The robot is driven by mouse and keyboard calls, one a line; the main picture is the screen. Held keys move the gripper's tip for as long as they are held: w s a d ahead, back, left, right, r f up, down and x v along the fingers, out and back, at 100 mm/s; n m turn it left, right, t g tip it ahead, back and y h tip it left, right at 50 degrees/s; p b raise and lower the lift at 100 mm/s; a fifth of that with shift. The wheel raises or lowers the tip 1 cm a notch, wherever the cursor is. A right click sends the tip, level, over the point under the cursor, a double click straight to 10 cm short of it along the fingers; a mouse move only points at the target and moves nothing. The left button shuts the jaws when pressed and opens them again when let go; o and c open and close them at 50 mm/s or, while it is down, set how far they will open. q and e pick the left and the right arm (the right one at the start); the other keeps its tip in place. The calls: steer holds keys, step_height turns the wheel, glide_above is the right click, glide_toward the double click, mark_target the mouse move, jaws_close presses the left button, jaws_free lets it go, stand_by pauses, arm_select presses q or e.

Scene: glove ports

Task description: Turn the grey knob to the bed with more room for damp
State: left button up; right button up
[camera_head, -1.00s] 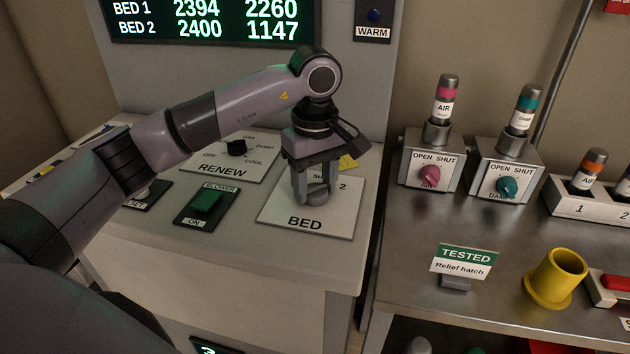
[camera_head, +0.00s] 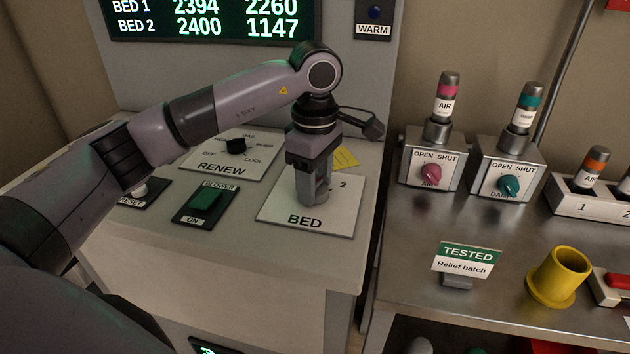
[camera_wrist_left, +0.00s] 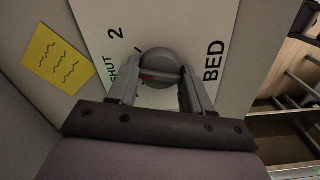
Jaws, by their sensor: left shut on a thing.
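The grey knob (camera_wrist_left: 160,66) sits on the white BED plate (camera_head: 333,222), which has a "2" and "SHUT" lettered on it. My left gripper (camera_wrist_left: 157,88) is shut on the knob, with a finger on each side of it. In the head view the left gripper (camera_head: 313,195) points down over the plate and hides most of the knob. A red mark shows on the knob in the wrist view. The display (camera_head: 210,20) reads BED 1 2394 and 2260, and BED 2 2400 and 1147; its column headings are out of view. My right gripper is not in view.
Left of the BED plate are the RENEW dial (camera_head: 236,146), the green BLOWER switch (camera_head: 206,198) and a RESET button (camera_head: 139,189). A yellow note (camera_head: 346,157) lies behind the plate. Valve boxes (camera_head: 432,165) and a yellow cup (camera_head: 556,277) stand on the steel bench at right.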

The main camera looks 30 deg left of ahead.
arm_select(q)
steer(key=n, duration=0.6)
steer(key=shift+n, duration=0.3)
steer(key=n, duration=0.5)
steer(key=shift+b, duration=0.3)
steer(key=shift+n, duration=0.4)
steer(key=shift+r, duration=0.1)
steer(key=o, duration=1)
steer(key=shift+o, duration=0.2)
steer(key=shift+r, duration=3.55)
steer(key=shift+s, duration=0.1)
